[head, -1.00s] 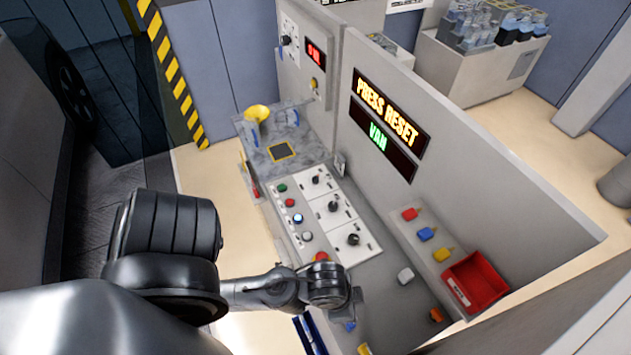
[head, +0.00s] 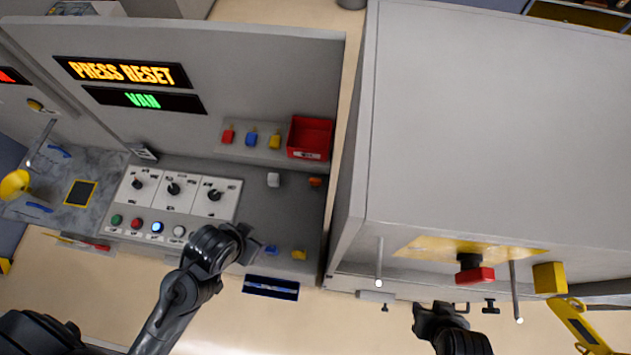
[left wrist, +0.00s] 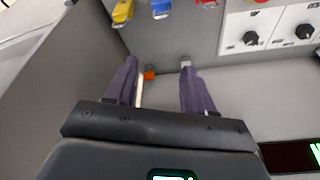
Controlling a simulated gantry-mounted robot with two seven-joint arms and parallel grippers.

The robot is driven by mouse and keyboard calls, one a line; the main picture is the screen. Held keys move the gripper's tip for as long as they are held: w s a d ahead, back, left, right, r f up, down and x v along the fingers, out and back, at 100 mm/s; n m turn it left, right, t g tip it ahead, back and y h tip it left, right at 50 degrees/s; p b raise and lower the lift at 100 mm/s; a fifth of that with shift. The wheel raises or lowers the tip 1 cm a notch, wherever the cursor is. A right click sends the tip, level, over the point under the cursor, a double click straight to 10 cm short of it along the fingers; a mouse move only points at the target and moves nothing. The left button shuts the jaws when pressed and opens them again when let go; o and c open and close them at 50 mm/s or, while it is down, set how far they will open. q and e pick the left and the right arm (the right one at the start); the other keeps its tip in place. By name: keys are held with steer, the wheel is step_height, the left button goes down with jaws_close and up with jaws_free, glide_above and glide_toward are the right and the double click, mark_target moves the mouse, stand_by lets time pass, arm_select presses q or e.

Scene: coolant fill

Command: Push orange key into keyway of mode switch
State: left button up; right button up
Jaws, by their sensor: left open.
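A small orange piece, which looks like the orange key (head: 315,181), lies at the right end of the grey console desk. It also shows in the left wrist view (left wrist: 149,75), between and beyond my left fingers. My left gripper (head: 250,248) is over the front edge of the desk, open and empty, apart from the orange piece; its two fingers (left wrist: 158,70) are spread. Three black rotary switches sit on white panels (head: 173,188); I cannot tell which is the mode switch, and no keyway is clear. My right gripper (head: 440,308) is low at right; its jaws are unclear.
A whitish block (head: 273,180) lies left of the orange piece. Red, blue and yellow pieces stand on a ledge beside a red bin (head: 310,138). Blue (head: 271,249) and yellow (head: 298,254) pieces are at the desk's front edge. A large grey cabinet (head: 490,120) stands right.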

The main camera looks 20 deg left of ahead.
arm_select(q)
steer(key=o, duration=0.4)
steer(key=shift+d, duration=0.15)
steer(key=shift+o, duration=0.2)
